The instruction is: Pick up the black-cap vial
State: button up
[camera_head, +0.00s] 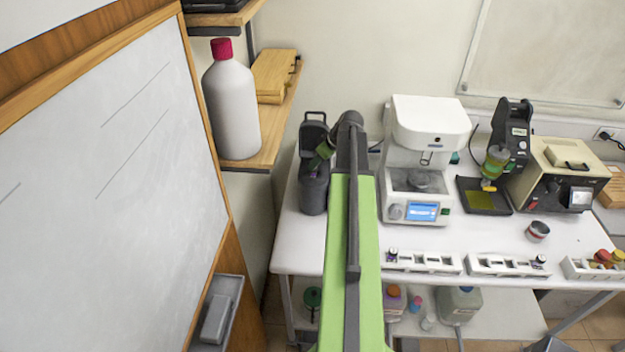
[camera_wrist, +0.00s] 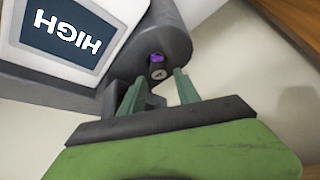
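My gripper (camera_head: 322,152) is at the dark grey device (camera_head: 314,190) on the left of the table, partly hidden by my arm. In the wrist view my gripper (camera_wrist: 159,78) is open, its two green fingers apart. Beyond and between the fingertips, a small dark round part with a purple patch (camera_wrist: 156,57) sits in the dark opening of the device (camera_wrist: 180,40). It may be a capped vial, but I cannot tell. Small dark-topped vials stand in the left white rack (camera_head: 393,255) and the right white rack (camera_head: 541,260); their cap colours are hard to read.
A white machine (camera_head: 430,130) with a blue screen stands right of my arm. Farther right are a black instrument (camera_head: 512,140) and a beige box (camera_head: 560,175). A red-capped white bottle (camera_head: 232,105) is on a shelf at left. The table's front left is clear.

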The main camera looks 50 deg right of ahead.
aim_at(313, 174)
jog(key=b+x, duration=0.2)
jog(key=x, duration=0.1)
jog(key=shift+d+f, duration=0.1)
jog(key=shift+f, duration=0.2)
jog(key=shift+r, duration=0.2)
jog(key=shift+c, duration=0.5)
grip_shut()
jog(key=shift+p, duration=0.3)
